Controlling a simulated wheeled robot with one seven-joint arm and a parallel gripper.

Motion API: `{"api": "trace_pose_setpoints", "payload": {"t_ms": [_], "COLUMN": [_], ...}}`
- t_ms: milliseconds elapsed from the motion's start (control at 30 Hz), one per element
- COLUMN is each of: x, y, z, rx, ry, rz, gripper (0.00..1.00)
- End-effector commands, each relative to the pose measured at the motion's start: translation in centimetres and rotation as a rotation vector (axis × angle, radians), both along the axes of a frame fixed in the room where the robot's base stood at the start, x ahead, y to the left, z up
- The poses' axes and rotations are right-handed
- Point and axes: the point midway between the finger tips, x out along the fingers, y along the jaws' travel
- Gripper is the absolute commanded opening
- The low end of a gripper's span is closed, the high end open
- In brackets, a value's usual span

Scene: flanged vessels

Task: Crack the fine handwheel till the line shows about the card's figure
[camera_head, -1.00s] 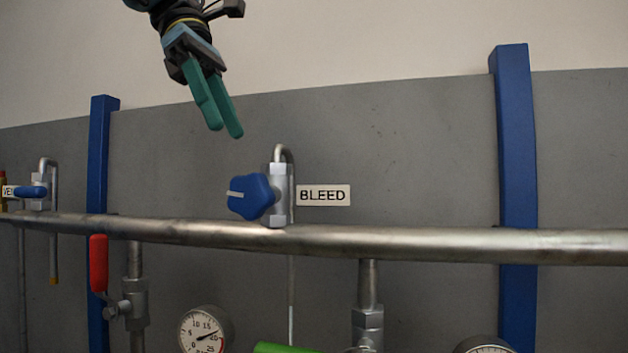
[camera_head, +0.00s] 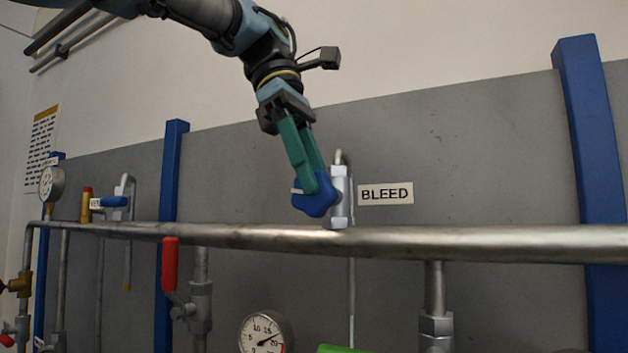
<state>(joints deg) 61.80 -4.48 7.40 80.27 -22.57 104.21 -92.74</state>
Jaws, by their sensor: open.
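A blue lobed handwheel (camera_head: 314,205) sits on a metal valve body (camera_head: 339,197) on the long pipe, beside a "BLEED" label (camera_head: 386,194). Part of its white mark shows at its left edge. My gripper (camera_head: 318,188) reaches down from above, its green fingers open at the handwheel and covering its upper part. I cannot tell whether they touch it. A notice with a yellow header (camera_head: 42,138) hangs on the left wall, too small to read.
The long metal pipe (camera_head: 480,243) crosses the view just below the handwheel. Blue posts (camera_head: 590,180) stand before the grey panel.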

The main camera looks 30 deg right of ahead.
Motion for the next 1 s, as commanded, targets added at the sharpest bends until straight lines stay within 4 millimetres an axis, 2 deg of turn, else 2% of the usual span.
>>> {"api": "trace_pose_setpoints", "payload": {"t_ms": [333, 700, 1000], "x": [-0.13, -0.12, -0.11], "y": [-0.07, -0.07, -0.05], "z": [-0.36, -0.36, -0.35], "rx": [0.0, 0.001, -0.001], "ry": [0.0, 0.0, 0.003], "rz": [0.0, 0.0, 0.001], "gripper": [0.41, 0.0, 0.0]}}
